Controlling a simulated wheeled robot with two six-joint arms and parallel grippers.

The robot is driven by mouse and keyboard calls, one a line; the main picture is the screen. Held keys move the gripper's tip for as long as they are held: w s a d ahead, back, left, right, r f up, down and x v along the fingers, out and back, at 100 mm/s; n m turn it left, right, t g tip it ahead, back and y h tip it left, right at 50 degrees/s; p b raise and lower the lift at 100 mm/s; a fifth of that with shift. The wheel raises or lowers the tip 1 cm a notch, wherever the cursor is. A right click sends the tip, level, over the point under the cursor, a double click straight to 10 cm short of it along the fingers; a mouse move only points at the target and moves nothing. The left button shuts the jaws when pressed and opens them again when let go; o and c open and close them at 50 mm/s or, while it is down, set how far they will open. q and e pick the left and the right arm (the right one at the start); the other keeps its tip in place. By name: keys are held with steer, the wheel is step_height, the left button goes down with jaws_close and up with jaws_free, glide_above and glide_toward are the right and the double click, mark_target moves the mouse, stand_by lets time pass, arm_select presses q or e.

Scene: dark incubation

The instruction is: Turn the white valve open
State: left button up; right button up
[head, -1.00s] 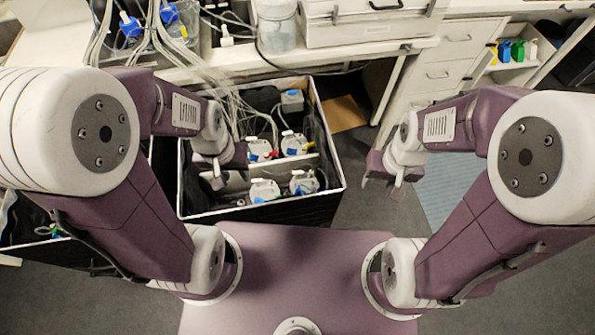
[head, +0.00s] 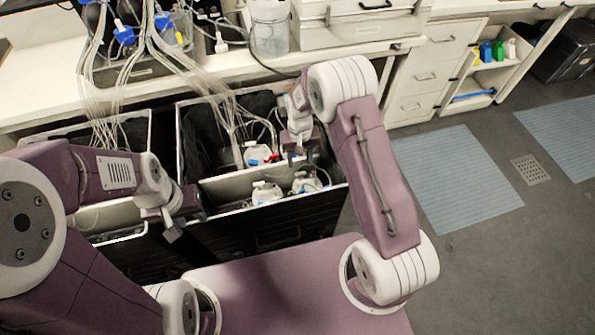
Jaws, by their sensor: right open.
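A black crate with a pale rim (head: 335,190) holds several white-capped bottles. The front left bottle (head: 266,194) has a small white piece on top that may be the white valve, and a blue part beside it. The front right bottle (head: 305,184) also shows white and blue. A back bottle (head: 256,153) carries red and blue parts. My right gripper (head: 292,157) is open above the back right of the crate and hides what is behind it. Whether it touches anything is unclear. My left gripper (head: 174,230) hangs left of the crate; its jaws are unclear.
Bundles of clear tubes (head: 222,103) run from the bench into the crates. A second crate (head: 135,232) stands to the left, partly behind my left arm. The bench (head: 240,65) spans the back. Open floor with blue mats (head: 455,180) lies right.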

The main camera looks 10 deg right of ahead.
mark_target(300, 175)
step_height(300, 175, down, 6)
steer(key=shift+d+f, duration=0.1)
steer(key=shift+f, duration=0.45)
jaws_close()
